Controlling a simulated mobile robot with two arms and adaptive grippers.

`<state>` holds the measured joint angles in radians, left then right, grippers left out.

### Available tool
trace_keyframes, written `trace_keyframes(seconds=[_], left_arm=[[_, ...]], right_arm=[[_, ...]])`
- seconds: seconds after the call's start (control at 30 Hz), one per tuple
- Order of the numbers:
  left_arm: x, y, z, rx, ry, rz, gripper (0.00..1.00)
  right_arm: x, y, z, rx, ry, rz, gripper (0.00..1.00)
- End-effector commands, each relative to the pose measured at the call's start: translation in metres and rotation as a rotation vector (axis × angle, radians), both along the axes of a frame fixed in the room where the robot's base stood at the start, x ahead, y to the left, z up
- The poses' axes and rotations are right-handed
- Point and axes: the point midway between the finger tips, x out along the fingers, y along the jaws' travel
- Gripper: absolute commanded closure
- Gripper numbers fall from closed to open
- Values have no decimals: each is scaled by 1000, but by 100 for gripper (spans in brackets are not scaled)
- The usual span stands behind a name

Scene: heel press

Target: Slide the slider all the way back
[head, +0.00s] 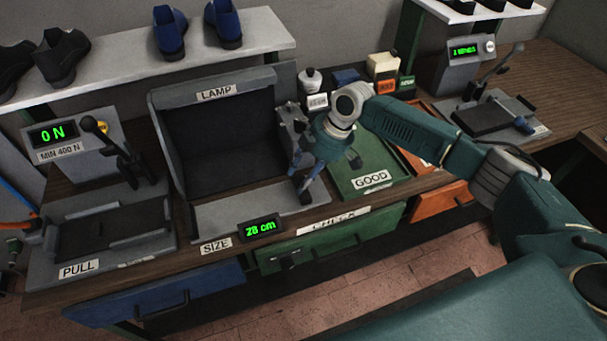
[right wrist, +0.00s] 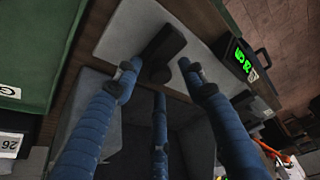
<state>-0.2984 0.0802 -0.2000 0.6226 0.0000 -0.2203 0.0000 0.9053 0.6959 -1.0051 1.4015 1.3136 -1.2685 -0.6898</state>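The slider is a dark block with a short stub (right wrist: 162,50), standing on the light grey plate of the lamp-and-size station in the right wrist view. In the head view it is mostly hidden by my right gripper (head: 303,180), which points down at the right side of that plate (head: 240,212). In the right wrist view my right gripper (right wrist: 155,75) has its blue fingers spread, with the slider just beyond and between the tips. Contact cannot be told. The size display (head: 262,228) reads 28 cm. My left gripper is not in view.
The lamp hood (head: 220,130) stands behind the plate, with its side wall close to my gripper. A green GOOD tray (head: 362,165) lies to the right. The pull station (head: 100,235) stands left, and a shelf with shoes (head: 120,70) is behind.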

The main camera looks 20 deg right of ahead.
Motion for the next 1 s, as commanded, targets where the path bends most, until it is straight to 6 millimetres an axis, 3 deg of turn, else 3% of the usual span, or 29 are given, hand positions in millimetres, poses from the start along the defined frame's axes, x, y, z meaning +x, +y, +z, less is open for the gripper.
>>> trace_keyframes(seconds=[0.03, 0.2, 0.47, 0.73, 1.0], left_arm=[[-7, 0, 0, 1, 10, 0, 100], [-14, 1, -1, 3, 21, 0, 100], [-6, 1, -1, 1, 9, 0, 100], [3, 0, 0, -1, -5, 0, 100], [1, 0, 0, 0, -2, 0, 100]], right_arm=[[0, 0, 0, 0, 0, 0, 70], [0, 0, 1, 1, 0, 0, 100], [1, -1, 1, 2, -2, 0, 100], [3, -39, 2, 1, -2, -4, 100], [4, -44, 3, -1, -5, -2, 100]])
